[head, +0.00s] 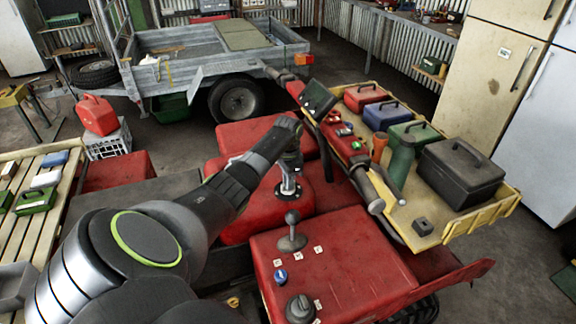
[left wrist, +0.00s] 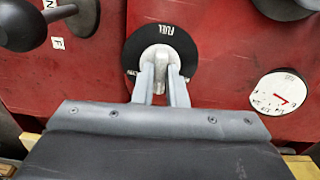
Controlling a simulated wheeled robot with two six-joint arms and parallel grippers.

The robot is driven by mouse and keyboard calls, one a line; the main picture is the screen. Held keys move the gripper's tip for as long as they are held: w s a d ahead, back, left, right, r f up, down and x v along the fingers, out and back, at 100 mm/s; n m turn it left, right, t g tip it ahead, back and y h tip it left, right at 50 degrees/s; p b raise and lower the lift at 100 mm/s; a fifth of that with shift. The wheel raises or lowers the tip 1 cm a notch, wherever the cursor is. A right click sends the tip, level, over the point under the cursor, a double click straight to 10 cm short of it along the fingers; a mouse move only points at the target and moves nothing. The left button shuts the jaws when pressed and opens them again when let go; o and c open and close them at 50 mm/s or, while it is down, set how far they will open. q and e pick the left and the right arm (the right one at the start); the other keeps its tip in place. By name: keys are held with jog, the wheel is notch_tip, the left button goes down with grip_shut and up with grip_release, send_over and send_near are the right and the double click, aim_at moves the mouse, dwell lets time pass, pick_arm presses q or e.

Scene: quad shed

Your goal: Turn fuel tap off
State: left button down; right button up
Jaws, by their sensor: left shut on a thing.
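The fuel tap is a silver lever (left wrist: 161,58) on a round black plate (left wrist: 135,48) with white lettering, set in the quad's red bodywork. In the head view the dark plate (head: 279,190) shows beneath my left gripper (head: 290,176). In the left wrist view the two grey fingers of that gripper (left wrist: 162,75) stand on either side of the lever and are shut on it. The fingers cover part of the plate's lower lettering, so the lever's exact setting is hard to read. My right gripper is not in view.
A gear lever with a dark knob (head: 292,217) stands on the red panel in front of the tap. The handlebar (head: 355,165) lies to the right. A yellow rack (head: 455,228) carries several boxes. A trailer (head: 165,75) stands behind.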

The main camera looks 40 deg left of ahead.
pick_arm(q)
jog(key=shift+w+r+m, duration=0.1)
jog(key=shift+m, duration=0.3)
jog(key=c, duration=1.5)
grip_release()
jog(key=shift+o, duration=0.2)
notch_tip(320, 180, up, 17)
jog(key=shift+r, duration=0.15)
